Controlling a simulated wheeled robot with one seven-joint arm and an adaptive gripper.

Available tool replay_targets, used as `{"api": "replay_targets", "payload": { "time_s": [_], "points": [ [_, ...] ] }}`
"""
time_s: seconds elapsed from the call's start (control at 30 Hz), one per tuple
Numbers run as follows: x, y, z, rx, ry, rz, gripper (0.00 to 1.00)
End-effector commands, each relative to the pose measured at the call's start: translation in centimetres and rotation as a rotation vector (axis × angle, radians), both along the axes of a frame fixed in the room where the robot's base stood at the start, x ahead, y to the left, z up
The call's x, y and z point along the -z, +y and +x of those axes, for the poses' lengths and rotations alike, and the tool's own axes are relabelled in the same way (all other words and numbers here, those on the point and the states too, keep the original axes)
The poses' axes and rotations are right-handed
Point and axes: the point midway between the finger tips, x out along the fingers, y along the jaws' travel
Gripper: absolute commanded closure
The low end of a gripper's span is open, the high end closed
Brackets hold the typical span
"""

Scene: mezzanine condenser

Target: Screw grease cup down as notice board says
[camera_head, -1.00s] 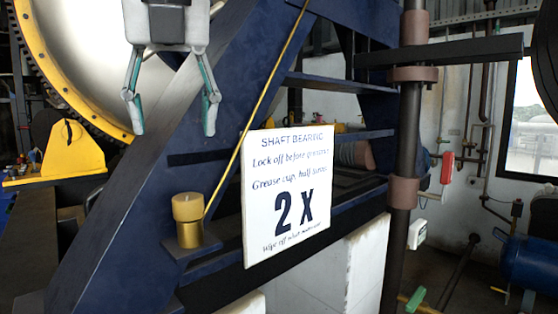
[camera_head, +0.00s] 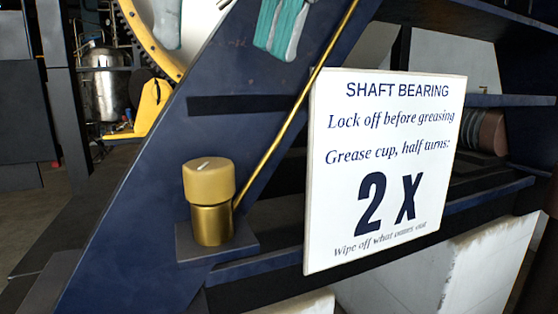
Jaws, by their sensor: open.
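The grease cup (camera_head: 209,182) stands upright on a small blue ledge (camera_head: 238,244). It has a tan round cap with a pale line across its top, over a shiny brass body. A thin brass pipe (camera_head: 290,108) runs from beside it up to the right. The white notice board (camera_head: 331,240) reads "SHAFT BEARING", "Lock off before greasing", "Grease cup, half turns: 2 X" and "Wipe off what comes out".
A sloping blue frame beam (camera_head: 130,215) passes behind and left of the cup. The notice board stands close to the cup's right. A yellow-rimmed wheel (camera_head: 140,40) and a yellow bracket (camera_head: 146,108) are behind at upper left. White blocks (camera_head: 480,265) lie below right.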

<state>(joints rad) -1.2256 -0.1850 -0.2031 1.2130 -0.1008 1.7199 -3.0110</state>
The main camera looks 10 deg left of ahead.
Motion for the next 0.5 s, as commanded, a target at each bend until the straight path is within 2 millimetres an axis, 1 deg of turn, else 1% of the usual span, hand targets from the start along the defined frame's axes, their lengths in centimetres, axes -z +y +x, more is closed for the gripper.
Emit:
{"api": "replay_targets", "payload": {
  "time_s": [0.17, 0.5],
  "points": [
    [2.2, 0.6, 0.5, 0.001, 0.002, -0.003, 0.39],
    [8.4, 2.6, 2.2, -0.001, 0.002, -0.004, 0.39]
  ]
}}
